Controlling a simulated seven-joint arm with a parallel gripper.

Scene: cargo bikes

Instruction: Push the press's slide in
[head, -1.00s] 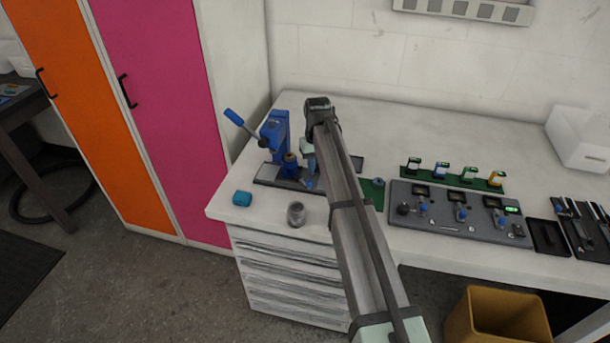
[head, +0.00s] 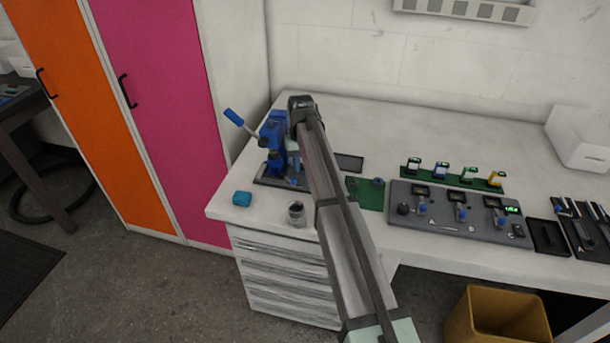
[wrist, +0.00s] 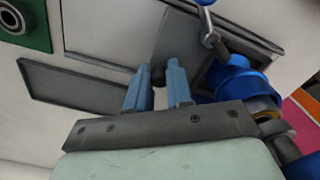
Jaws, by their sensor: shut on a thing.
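The blue press (head: 273,135) stands on a dark base at the left of the bench, its lever raised to the upper left. In the wrist view its blue body (wrist: 236,80) is at the right. The slide (wrist: 188,42) shows there as a grey plate running toward the press, with a small dark knob (wrist: 158,77) at its near end. My gripper (wrist: 158,72) has its two blue fingers on either side of this knob and is shut on it. In the head view my gripper (head: 295,176) is low beside the press, partly hidden by my arm.
A grey control panel (head: 455,213) lies farther right.

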